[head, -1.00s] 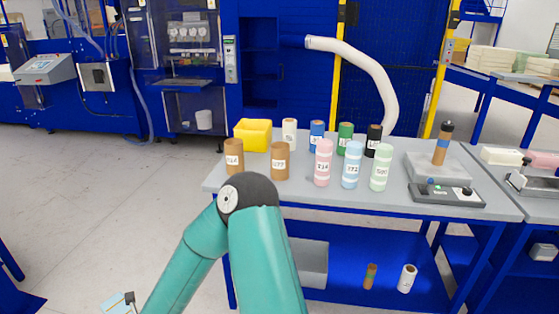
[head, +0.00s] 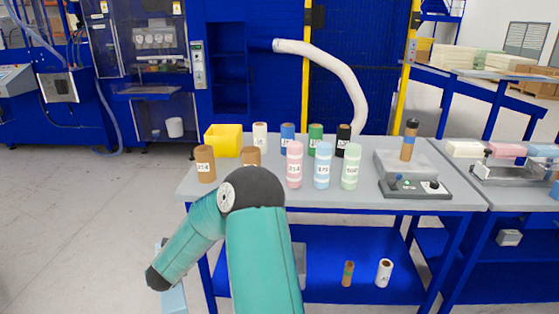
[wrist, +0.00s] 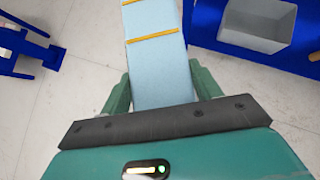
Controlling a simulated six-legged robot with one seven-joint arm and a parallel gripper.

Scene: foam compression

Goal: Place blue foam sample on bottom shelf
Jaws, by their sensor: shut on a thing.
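The blue foam sample (wrist: 160,65) is a long pale-blue block with orange-yellow lines across it. My gripper (wrist: 161,88) is shut on it, with one green finger on each side; the block's far end runs out of the top of the wrist view. In the head view a pale-blue piece of the sample (head: 173,300) shows at the lower left, below my arm and outside the table's left end. My gripper is mostly hidden there. The blue bottom shelf (head: 335,250) lies under the grey tabletop; my arm covers its left part.
A grey bin (wrist: 256,22) stands on the shelf's left part. A brown roll (head: 348,273) and a white roll (head: 384,272) stand farther right, with bare shelf around them. A blue table leg (head: 206,285) is close to the sample. Several labelled cylinders crowd the tabletop (head: 370,202).

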